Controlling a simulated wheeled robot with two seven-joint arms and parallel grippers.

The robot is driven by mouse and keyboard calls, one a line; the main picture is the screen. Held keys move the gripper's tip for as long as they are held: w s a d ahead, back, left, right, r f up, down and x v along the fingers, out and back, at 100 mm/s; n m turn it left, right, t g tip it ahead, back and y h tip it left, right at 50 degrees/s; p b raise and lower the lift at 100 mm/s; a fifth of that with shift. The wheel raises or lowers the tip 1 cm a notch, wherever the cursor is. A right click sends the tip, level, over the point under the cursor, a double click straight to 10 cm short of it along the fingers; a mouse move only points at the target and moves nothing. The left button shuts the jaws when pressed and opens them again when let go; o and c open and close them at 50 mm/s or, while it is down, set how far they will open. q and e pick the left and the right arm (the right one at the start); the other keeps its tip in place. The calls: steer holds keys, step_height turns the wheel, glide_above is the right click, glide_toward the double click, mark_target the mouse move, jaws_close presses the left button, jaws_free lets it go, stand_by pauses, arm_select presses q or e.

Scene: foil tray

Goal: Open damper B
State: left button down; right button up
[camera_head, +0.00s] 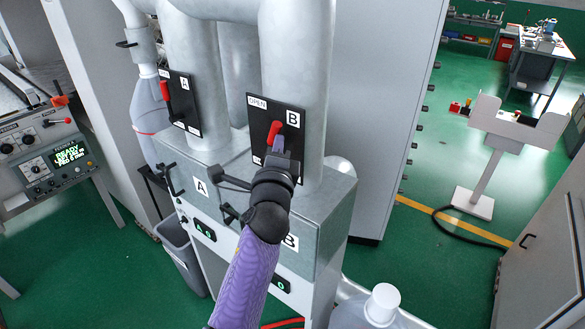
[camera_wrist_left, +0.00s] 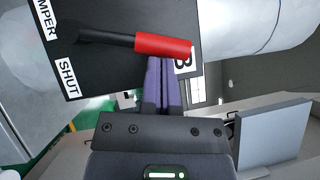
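The damper B plate (camera_head: 258,126) is a black panel on the right grey duct, with an OPEN label at its top left and a B label at its upper right. Its lever has a red handle (camera_head: 274,131), which also shows in the left wrist view (camera_wrist_left: 162,46) on a black shaft. My left gripper (camera_head: 282,150) is at this handle. In the left wrist view its purple fingers (camera_wrist_left: 160,65) are close together, with their tips at the handle's edge. I cannot tell whether they touch it. The SHUT label (camera_wrist_left: 67,78) shows in that view. My right gripper is not in view.
Damper A's plate (camera_head: 187,110), with its own red handle (camera_head: 165,90), is on the duct to the left. The grey cabinet (camera_head: 325,215) below carries A and B labels and small displays. A control console (camera_head: 45,160) stands at left.

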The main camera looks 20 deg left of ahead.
arm_select(q)
steer(key=shift+w+a+r+n+p, duration=0.15)
steer(key=shift+w+a+r+p, duration=0.15)
steer(key=shift+a+p, duration=0.3)
steer(key=shift+w+a+r+n+p, duration=0.2)
steer(key=shift+a+r+p, duration=0.2)
steer(key=shift+a+p, duration=0.15)
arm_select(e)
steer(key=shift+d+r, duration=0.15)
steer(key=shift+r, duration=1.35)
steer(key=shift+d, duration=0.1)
